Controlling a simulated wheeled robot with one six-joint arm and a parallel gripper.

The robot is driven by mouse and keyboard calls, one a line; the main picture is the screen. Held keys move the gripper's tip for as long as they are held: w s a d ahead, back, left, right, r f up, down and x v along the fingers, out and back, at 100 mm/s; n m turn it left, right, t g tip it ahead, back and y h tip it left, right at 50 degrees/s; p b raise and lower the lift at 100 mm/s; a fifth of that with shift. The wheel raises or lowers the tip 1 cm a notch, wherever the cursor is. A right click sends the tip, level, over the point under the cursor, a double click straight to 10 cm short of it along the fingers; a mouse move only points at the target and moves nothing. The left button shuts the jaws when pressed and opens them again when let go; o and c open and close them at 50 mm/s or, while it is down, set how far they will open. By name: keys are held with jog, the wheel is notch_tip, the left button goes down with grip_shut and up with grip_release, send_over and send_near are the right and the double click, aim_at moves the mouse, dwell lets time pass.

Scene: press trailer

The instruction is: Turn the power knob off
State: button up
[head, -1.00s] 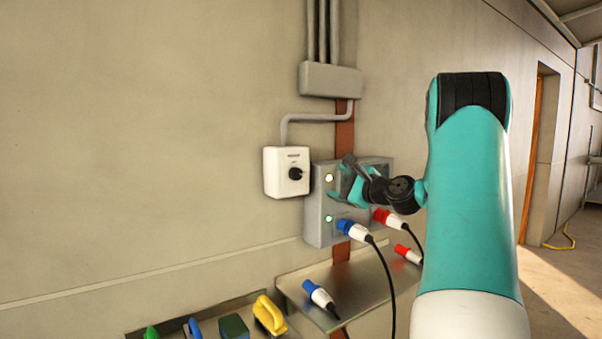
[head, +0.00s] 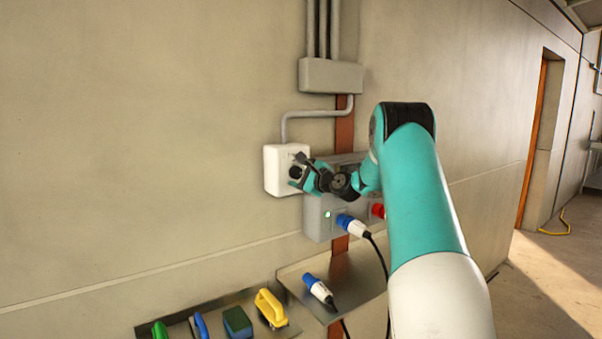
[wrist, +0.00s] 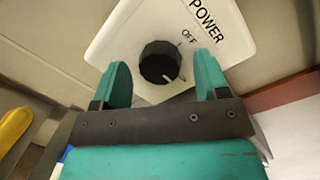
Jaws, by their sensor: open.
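The white power box (head: 275,172) hangs on the wall, left of the grey socket box. In the wrist view its face (wrist: 125,45) carries the words POWER and OFF. The round black knob (wrist: 160,62) sits on that face, with a light mark at its lower right, away from the word OFF. My gripper (wrist: 164,82) is open, its teal fingers on either side of the knob in the picture. I cannot tell whether they touch it. In the head view my gripper (head: 300,172) is in front of the power box and partly covers the knob.
The grey socket box (head: 318,222) is below and right, partly behind my arm, with a green light, a blue plug (head: 352,226) and a red plug (head: 378,210). A metal shelf (head: 300,275) below holds a loose blue plug (head: 319,290). A yellow-handled tool (head: 270,308) is lower left.

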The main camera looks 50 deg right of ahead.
jog(key=c, duration=0.9)
jog(key=n+b, duration=0.3)
jog(key=shift+f+g+b, duration=0.2)
jog(key=shift+g+b, duration=0.1)
jog(key=shift+b, duration=0.05)
jog(key=n+b, duration=0.5)
jog(key=shift+g+h, duration=0.3)
jog(key=n+b, duration=0.4)
jog(key=shift+a+n+g+h, duration=0.1)
jog(key=shift+n+g+h, duration=0.2)
jog(key=shift+h, duration=0.1)
jog(key=shift+r+n+h+b, duration=0.15)
jog(key=shift+n+h+b, duration=0.25)
jog(key=shift+n+b, duration=1.55)
